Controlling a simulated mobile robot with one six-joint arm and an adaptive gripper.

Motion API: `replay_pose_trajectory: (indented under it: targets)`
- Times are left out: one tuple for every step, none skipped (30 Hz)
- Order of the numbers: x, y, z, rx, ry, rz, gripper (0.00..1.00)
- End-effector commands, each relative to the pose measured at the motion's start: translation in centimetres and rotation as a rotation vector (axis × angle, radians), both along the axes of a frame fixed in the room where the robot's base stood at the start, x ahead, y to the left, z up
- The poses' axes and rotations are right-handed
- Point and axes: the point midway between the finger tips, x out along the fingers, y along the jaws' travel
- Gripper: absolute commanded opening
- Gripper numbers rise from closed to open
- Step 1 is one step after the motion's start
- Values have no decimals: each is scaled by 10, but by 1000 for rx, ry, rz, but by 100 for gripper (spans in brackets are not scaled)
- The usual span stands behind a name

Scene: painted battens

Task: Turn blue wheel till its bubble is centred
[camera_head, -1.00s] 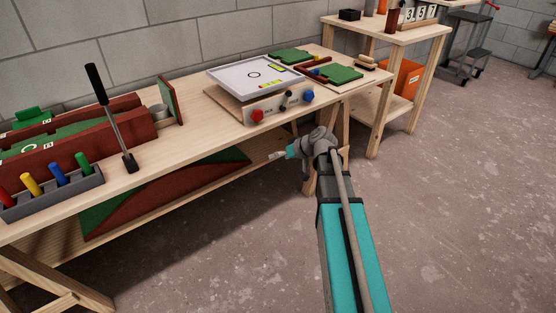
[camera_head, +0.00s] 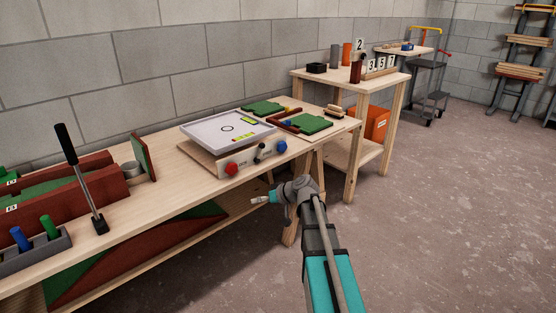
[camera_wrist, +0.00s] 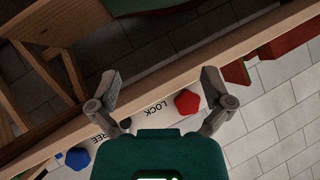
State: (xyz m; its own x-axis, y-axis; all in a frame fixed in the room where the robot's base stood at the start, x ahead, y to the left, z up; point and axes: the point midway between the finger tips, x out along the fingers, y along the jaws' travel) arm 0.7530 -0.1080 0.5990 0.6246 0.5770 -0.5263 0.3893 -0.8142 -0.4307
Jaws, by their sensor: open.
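The blue wheel (camera_head: 282,146) is on the right of the front face of a box with a tilting grey-white plate (camera_head: 215,130) on the workbench. In the wrist view the blue wheel (camera_wrist: 77,158) is at the lower left, outside my jaws. Yellow-green vials (camera_head: 243,138) lie on the plate; their bubbles are too small to read. My gripper (camera_head: 258,200) is open and empty, in front of and below the box, apart from the blue wheel. In the wrist view my gripper (camera_wrist: 162,82) has its fingers spread, the right one near the red wheel (camera_wrist: 187,102).
A black lever (camera_head: 260,152) sits between the wheels, near LOCK and FREE lettering. A tall black-handled lever (camera_head: 80,178) stands on the bench at left. Green boards (camera_head: 308,124) lie right of the box. A side table (camera_head: 345,78) stands beyond.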

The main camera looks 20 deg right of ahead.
Motion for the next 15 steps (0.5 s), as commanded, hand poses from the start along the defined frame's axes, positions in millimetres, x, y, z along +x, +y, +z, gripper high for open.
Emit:
replay_pose_trajectory:
  targets:
    - [13, -18, 4, 15, -52, -17, 100]
    - [18, -27, 8, 22, -87, -26, 100]
    - [26, -41, 13, 31, -135, -42, 100]
    - [31, -52, 18, 37, -175, -55, 100]
    - [36, -64, 22, 42, -212, -69, 100]
    - [43, -80, 29, 48, -265, -89, 100]
    - [47, -93, 33, 51, -303, -106, 100]
    - [51, -105, 38, 53, -339, -124, 100]
    - [55, -122, 44, 56, -386, -149, 100]
    - [58, -133, 48, 56, -418, -166, 100]
    - [61, -145, 52, 56, -449, -185, 100]
    - [63, -160, 57, 54, -486, -208, 100]
    - [64, -169, 60, 53, -511, -223, 100]
    - [65, -179, 64, 51, -533, -239, 100]
    - [66, -189, 67, 49, -559, -257, 100]
